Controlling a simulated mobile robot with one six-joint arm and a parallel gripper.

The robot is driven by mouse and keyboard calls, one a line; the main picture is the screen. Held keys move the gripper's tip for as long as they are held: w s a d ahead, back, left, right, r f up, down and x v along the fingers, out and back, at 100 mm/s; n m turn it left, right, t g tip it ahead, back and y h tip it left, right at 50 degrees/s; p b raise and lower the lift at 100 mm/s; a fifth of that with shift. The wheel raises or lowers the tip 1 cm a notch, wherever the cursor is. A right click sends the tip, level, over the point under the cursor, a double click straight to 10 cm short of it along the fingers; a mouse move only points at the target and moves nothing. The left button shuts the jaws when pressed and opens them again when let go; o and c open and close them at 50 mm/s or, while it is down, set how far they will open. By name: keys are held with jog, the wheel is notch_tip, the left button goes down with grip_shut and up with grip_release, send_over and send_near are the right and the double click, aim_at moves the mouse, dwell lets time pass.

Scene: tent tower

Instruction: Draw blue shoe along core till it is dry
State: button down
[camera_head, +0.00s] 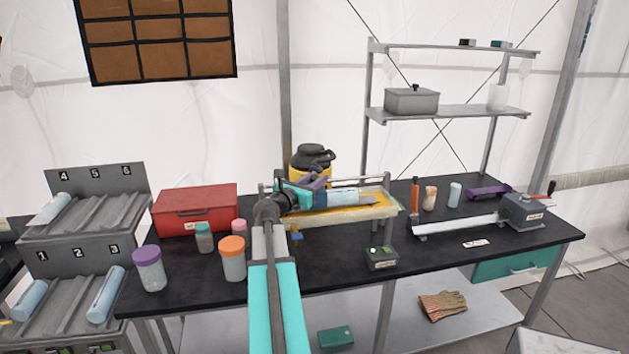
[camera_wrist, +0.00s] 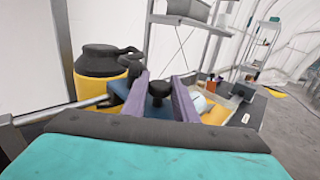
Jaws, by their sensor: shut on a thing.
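My gripper (camera_head: 316,182) is above the left part of a tray (camera_head: 384,211) with a yellow bed on the bench. In the wrist view its two purple fingers (camera_wrist: 160,88) are shut on the black knob (camera_wrist: 158,97) of the blue shoe (camera_wrist: 127,108). A pale core (camera_head: 344,197) lies lengthwise in the tray, to the right of the gripper. The core's end also shows in the wrist view (camera_wrist: 199,104). The fingers and wrist hide much of the shoe and the core's left part, so I cannot tell whether they touch or whether the core is wet.
A yellow jug (camera_head: 311,160) with a black lid stands behind the tray. A red case (camera_head: 196,207) and several lidded jars, one orange-capped (camera_head: 232,259), are at left. A small dark device (camera_head: 382,258) sits in front. A long metal trough (camera_head: 457,226) lies at right.

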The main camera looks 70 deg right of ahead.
jog(key=c, duration=1.5)
grip_release()
jog(key=shift+s+d, duration=0.1)
jog(key=shift+s, duration=0.05)
jog(key=shift+o, duration=0.2)
jog(key=shift+w+a+b, duration=0.3)
jog(key=shift+a+b, duration=0.2)
jog(key=shift+a, duration=1.75)
jog(key=shift+w+a+b, duration=0.35)
jog(key=shift+a+b, duration=0.2)
jog(key=shift+a, duration=1.75)
jog(key=shift+w+a+b, duration=0.3)
jog(key=shift+a+b, duration=0.2)
jog(key=shift+a, duration=1.75)
